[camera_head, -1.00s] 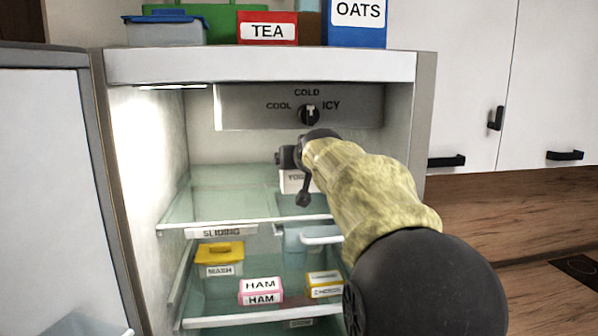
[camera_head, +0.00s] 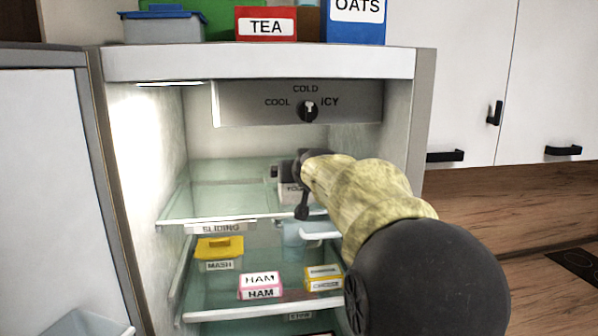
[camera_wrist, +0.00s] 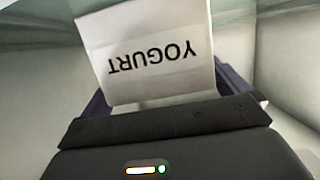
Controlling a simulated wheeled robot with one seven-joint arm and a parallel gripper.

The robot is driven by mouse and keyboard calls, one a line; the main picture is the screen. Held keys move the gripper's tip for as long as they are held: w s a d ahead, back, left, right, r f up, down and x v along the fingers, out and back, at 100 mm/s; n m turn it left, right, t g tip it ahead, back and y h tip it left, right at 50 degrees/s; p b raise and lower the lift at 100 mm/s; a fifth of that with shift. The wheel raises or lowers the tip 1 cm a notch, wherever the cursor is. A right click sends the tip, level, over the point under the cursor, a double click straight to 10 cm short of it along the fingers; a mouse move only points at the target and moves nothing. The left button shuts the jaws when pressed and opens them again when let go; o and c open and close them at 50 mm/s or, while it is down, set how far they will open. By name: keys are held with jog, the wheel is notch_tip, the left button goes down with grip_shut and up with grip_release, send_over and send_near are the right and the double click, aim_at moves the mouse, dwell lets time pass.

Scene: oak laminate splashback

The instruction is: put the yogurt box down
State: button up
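The yogurt box (camera_wrist: 155,55) is white with black lettering and fills the upper middle of the wrist view, upside down in that picture. My gripper (camera_wrist: 160,95) has its dark fingers along both sides of the box and looks shut on it. In the head view, my gripper (camera_head: 300,170) is inside the fridge over the upper glass shelf (camera_head: 225,190). The box (camera_head: 290,192) shows partly there, hidden by my gripper and arm. It is at or very near shelf level; I cannot tell whether it touches the glass.
The left part of the upper shelf is clear. The temperature dial (camera_head: 308,110) is above my gripper. The lower shelf holds a mash tub (camera_head: 219,250), a ham box (camera_head: 261,286) and a yellow-and-white box (camera_head: 323,279). The open fridge door (camera_head: 60,190) stands left.

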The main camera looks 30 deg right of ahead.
jog(key=shift+r, duration=0.2)
jog(key=shift+s+b, duration=0.3)
jog(key=shift+s, duration=0.1)
jog(key=b+v, duration=0.4)
jog(key=v, duration=0.7)
jog(key=shift+a+b, duration=0.15)
jog(key=shift+b, duration=0.15)
dwell(1.2)
